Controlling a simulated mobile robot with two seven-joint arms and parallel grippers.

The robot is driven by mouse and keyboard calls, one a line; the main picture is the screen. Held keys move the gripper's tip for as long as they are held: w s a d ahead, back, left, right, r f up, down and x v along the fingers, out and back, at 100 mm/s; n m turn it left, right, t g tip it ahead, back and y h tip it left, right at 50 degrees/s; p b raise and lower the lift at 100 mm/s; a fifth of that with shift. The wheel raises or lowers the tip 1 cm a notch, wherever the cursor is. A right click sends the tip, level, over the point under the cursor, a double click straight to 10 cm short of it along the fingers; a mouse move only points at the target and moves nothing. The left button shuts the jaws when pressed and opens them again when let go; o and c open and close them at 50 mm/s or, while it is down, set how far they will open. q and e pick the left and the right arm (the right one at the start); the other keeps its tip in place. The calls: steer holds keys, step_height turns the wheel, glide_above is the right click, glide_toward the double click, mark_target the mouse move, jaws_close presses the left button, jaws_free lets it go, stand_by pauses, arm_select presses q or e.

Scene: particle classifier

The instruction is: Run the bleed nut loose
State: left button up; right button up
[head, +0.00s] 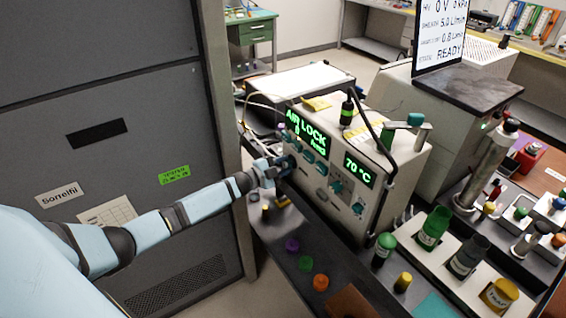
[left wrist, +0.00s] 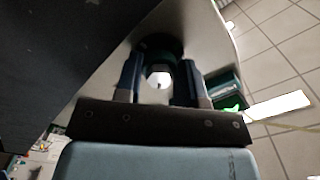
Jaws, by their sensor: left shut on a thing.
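My left gripper (head: 273,170) reaches in from the left to the left end of the beige instrument's front panel (head: 325,185). In the left wrist view the two fingers (left wrist: 160,82) are closed on either side of a dark green round nut (left wrist: 160,42) with a bright spot in its middle. I take this to be the bleed nut; its threads and how far out it sits cannot be told. In the head view the gripper mostly hides it. My right gripper is not in view.
The panel's display (head: 307,133) reads "AIR LOCK", and another (head: 359,171) reads "70 °C". Purple, green and orange caps (head: 305,263) lie on the dark bench in front. A tall grey cabinet (head: 110,120) stands close left of the arm. Bottles (head: 434,228) stand at right.

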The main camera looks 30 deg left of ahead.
arm_select(q)
steer(key=n, duration=0.1)
steer(key=n+p, duration=0.1)
steer(key=n, duration=0.1)
steer(key=shift+w+r+n, duration=0.15)
steer(key=shift+r+n, duration=0.15)
steer(key=shift+n, duration=0.6)
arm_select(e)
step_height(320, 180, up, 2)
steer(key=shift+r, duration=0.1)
arm_select(q)
steer(key=o, duration=0.8)
steer(key=shift+c, duration=0.2)
steer(key=shift+o, duration=0.8)
steer(key=shift+w+d+f, duration=0.1)
steer(key=shift+d, duration=0.05)
steer(key=shift+f, duration=0.1)
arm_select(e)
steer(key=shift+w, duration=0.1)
